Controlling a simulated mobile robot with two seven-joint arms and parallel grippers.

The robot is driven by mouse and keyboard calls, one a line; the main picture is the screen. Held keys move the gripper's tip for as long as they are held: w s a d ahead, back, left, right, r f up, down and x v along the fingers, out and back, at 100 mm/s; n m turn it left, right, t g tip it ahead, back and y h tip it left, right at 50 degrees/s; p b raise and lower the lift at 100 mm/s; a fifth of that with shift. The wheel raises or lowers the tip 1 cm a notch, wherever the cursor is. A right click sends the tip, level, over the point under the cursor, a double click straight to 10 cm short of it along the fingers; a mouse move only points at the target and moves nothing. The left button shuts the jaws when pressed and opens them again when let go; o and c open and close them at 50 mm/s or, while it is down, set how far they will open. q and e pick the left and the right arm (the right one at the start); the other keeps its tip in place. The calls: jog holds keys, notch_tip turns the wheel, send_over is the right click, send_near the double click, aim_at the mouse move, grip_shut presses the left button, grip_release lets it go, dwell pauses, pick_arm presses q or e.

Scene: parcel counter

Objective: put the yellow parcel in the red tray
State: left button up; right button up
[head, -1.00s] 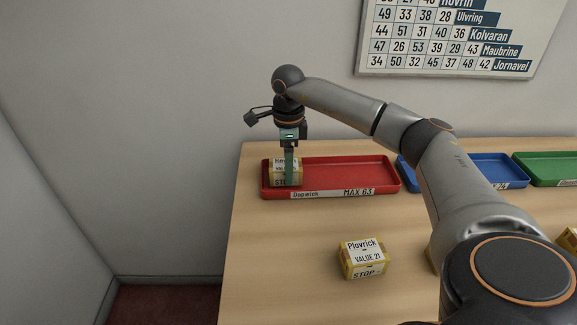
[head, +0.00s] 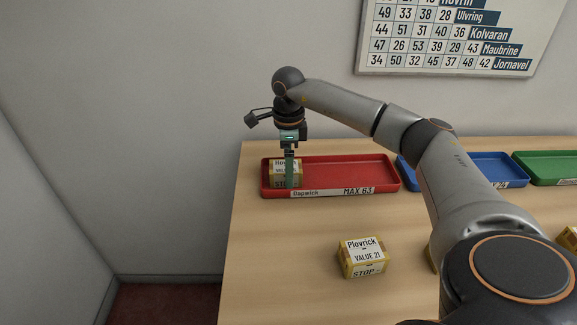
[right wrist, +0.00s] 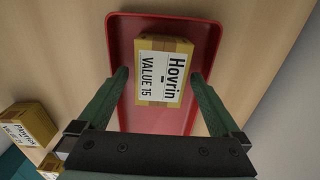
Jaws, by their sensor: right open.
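A yellow-brown parcel labelled Hovrin, value 15 (head: 276,172), sits in the left end of the red tray (head: 345,174). In the right wrist view the same parcel (right wrist: 165,95) lies inside the red tray (right wrist: 117,30). My right gripper (head: 290,184) is over the tray's left end, pointing down at this parcel. In the right wrist view my right gripper (right wrist: 159,77) is open, one finger on each side of the parcel, with gaps visible. Its fingers cover part of the parcel in the head view. My left gripper is not in view.
Another yellow-brown parcel, labelled Plovrick (head: 363,258), sits on the wooden counter (head: 275,260) in front. More parcels are partly hidden at the right. A blue tray (head: 490,165) and a green tray (head: 550,165) stand to the right. A number chart (head: 450,40) hangs on the wall.

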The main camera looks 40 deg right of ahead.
notch_tip(320, 180, up, 12)
dwell(0.4)
dwell(0.3)
